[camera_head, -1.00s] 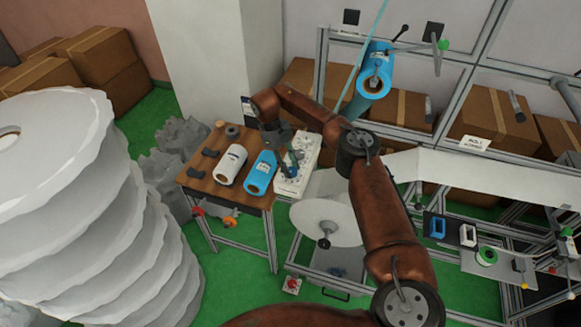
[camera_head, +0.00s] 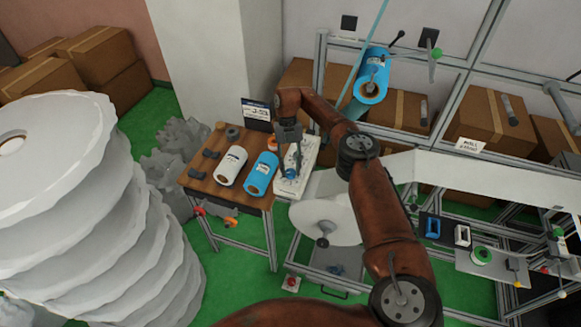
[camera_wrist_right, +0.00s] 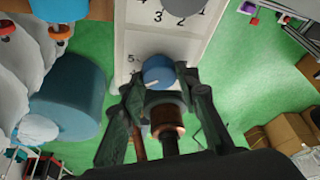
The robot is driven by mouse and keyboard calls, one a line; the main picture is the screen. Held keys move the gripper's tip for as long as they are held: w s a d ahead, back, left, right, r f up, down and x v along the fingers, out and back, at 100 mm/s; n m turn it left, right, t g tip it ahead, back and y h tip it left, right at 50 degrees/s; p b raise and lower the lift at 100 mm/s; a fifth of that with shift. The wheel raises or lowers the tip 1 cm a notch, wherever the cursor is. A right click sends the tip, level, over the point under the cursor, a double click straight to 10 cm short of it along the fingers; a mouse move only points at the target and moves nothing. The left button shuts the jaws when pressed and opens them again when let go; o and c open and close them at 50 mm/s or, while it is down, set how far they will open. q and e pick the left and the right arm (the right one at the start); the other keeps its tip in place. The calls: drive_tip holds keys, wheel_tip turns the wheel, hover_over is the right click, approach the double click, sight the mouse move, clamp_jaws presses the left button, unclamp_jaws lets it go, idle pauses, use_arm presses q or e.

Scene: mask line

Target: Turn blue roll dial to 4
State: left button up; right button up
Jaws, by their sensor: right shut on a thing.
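The blue dial (camera_head: 290,173) is on the near end of a white panel (camera_head: 310,147) beside the wooden table. In the right wrist view the blue dial (camera_wrist_right: 158,70) sits between the fingertips, with a pale mark on its lower part. My left gripper is in neither view.
A blue roll (camera_head: 262,174) and a white roll (camera_head: 231,166) lie on the wooden table (camera_head: 205,188), left of the panel. A grey dial (camera_wrist_right: 184,5) with digits around it is farther along the panel. A dark sign (camera_head: 257,112) stands behind the table.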

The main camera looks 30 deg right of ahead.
drive_tip(key=shift+w+d+r+m+p, duration=0.15)
drive_tip(key=shift+m+p, duration=0.15)
drive_tip(key=shift+m, duration=0.4)
drive_tip(key=o, duration=1.2)
drive_tip(key=shift+c, duration=0.2)
drive_tip(key=v, duration=0.7)
drive_tip(key=shift+d, duration=0.15)
drive_tip(key=shift+r, duration=0.15)
